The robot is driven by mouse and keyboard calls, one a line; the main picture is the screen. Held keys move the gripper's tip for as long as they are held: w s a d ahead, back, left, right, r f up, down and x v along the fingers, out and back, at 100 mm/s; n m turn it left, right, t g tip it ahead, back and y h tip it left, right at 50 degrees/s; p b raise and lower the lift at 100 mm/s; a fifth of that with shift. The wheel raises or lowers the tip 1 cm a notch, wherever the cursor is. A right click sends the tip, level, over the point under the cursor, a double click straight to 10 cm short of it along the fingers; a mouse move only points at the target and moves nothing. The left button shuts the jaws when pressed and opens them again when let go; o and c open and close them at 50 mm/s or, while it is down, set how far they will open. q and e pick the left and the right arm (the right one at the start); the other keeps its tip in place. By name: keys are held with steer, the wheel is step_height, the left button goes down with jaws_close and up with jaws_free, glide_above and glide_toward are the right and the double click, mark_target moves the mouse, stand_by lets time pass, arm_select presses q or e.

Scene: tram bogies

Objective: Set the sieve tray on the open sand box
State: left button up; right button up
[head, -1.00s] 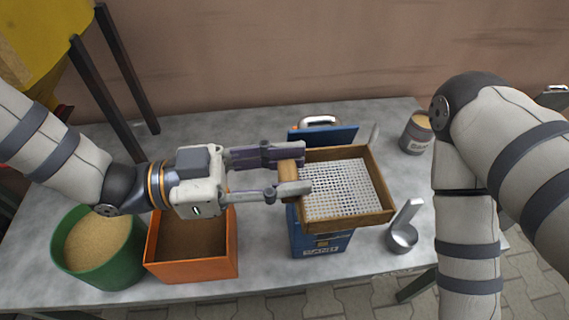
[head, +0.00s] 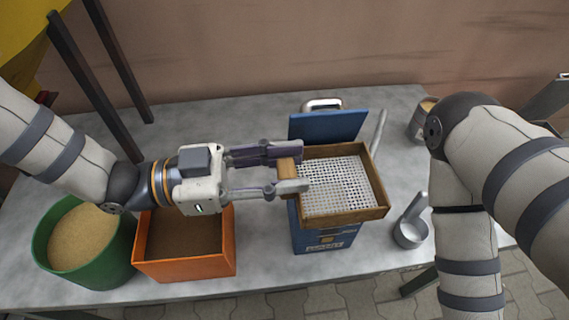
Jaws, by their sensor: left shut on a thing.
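The sieve tray (head: 338,186) has a wooden frame and a white mesh. My left gripper (head: 292,170) is shut on its wooden handle at the tray's left side. The tray is over the blue sand box (head: 325,238), whose front shows below it and whose raised blue lid (head: 328,126) stands behind. The tray hides the box's opening, and I cannot tell whether the tray touches the rim. My right arm comes in from the right; its gripper is not in the picture.
An orange bin (head: 186,266) with dark contents and a green tub (head: 84,240) of sand stand at the left. A metal scoop (head: 411,231) lies right of the sand box. A can (head: 419,122) stands at the back right. The table's back left (head: 220,122) is clear.

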arm_select(q)
steer(key=shift+f, duration=0.4)
steer(key=o, duration=1.3)
